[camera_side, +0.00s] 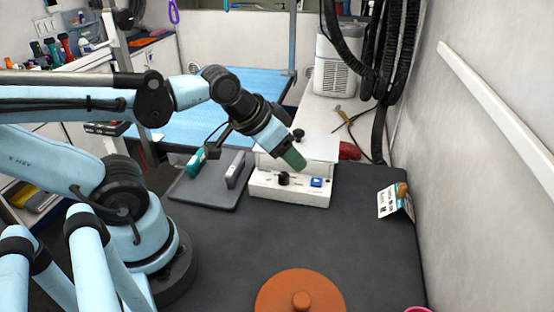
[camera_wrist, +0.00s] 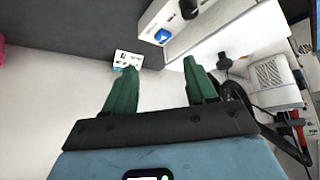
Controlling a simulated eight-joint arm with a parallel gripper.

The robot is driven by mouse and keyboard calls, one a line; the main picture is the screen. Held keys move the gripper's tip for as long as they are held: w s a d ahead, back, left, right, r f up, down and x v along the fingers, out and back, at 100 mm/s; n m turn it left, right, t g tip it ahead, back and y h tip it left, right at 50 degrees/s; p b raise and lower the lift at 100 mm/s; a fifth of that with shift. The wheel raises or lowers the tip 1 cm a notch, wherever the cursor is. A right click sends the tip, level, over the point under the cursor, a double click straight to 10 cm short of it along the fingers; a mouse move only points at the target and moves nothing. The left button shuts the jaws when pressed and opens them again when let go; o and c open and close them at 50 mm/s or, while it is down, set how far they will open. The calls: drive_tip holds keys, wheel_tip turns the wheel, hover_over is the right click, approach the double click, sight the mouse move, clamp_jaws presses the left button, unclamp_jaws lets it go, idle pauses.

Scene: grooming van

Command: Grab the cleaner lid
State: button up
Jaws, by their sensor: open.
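The white cleaner (camera_side: 262,187) stands on the dark worktop, its front panel showing a black dial and a blue switch. The blue switch also shows in the wrist view (camera_wrist: 161,36). Its pale lid (camera_side: 322,148) appears to lie on top, with a small black knob (camera_side: 298,134). The knob also shows in the wrist view (camera_wrist: 224,62), right of my right finger. My gripper (camera_side: 293,158) has green fingers and points down by the cleaner's front. In the wrist view my gripper (camera_wrist: 159,64) is open, with nothing between the fingers. The fingers partly hide the lid in the side view.
A grey mat (camera_side: 209,190) with tools lies left of the cleaner. A terracotta round lid (camera_side: 300,293) lies at the front. A small card (camera_side: 395,203) stands by the right wall. Black hoses (camera_side: 379,50) hang behind. The middle worktop is clear.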

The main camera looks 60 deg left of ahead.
drive_tip(key=m+h, duration=0.6)
drive_tip(key=h, duration=0.2)
approach(298, 130)
drive_tip(key=shift+t, duration=0.4)
drive_tip(key=d, duration=0.1)
drive_tip(key=d+f, duration=0.1)
drive_tip(key=s+d+f, duration=0.1)
drive_tip(key=shift+d, duration=0.2)
drive_tip(key=s+a+m+t+h, duration=0.2)
drive_tip(key=a+m, duration=0.1)
drive_tip(key=a, duration=0.2)
drive_tip(key=x, duration=0.6)
drive_tip(key=shift+w+d, duration=0.3)
drive_tip(key=shift+x, duration=2.75)
drive_tip(key=shift+a+f, duration=0.1)
drive_tip(key=shift+a, duration=0.1)
clamp_jaws()
